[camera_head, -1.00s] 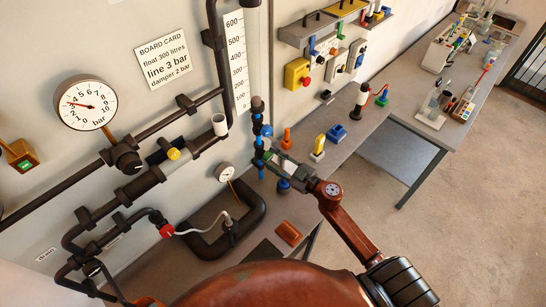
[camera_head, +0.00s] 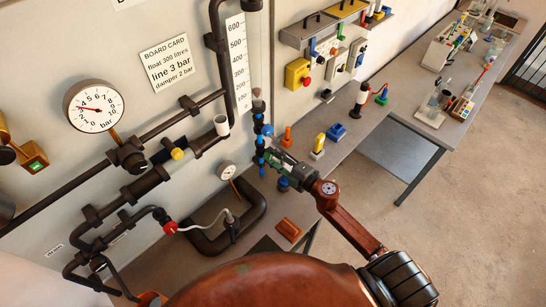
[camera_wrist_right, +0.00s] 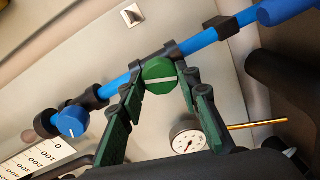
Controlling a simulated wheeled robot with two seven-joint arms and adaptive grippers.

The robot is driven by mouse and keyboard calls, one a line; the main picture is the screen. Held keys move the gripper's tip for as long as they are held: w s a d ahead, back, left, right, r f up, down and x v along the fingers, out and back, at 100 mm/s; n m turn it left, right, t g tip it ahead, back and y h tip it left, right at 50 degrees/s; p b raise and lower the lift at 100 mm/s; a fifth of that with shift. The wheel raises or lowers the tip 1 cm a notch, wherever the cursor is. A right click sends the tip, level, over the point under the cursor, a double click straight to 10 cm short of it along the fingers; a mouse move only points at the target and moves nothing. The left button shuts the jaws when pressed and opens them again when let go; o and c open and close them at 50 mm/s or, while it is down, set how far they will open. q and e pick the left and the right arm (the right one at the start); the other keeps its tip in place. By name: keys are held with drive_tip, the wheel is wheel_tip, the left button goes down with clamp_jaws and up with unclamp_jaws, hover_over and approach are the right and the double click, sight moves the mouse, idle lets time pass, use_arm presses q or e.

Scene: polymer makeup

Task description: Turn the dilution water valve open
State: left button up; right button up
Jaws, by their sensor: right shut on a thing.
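A green round knob (camera_wrist_right: 159,72) with a white line across it sits on a blue pipe (camera_wrist_right: 205,38) in the right wrist view. The line lies nearly level in that picture, at an angle to the pipe. I cannot read a label on it. My right gripper (camera_wrist_right: 160,80) has its green fingers on either side of the knob and is shut on it. In the head view, my right gripper (camera_head: 270,155) is at the vertical blue pipe by the board, where it hides most of the knob. My left gripper is out of view.
A blue knob (camera_wrist_right: 72,122) sits farther along the same pipe. A clear tube with a scale (camera_head: 238,62) rises above it. A pressure gauge (camera_head: 93,107), a smaller gauge (camera_head: 227,170) and dark pipes lie left. A yellow box (camera_head: 298,74) with a red button hangs right.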

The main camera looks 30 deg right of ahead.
drive_tip(key=shift+n, duration=2)
drive_tip(key=o, duration=1.2)
drive_tip(key=shift+c, duration=0.2)
drive_tip(key=v, duration=1.2)
drive_tip(key=shift+a, duration=0.15)
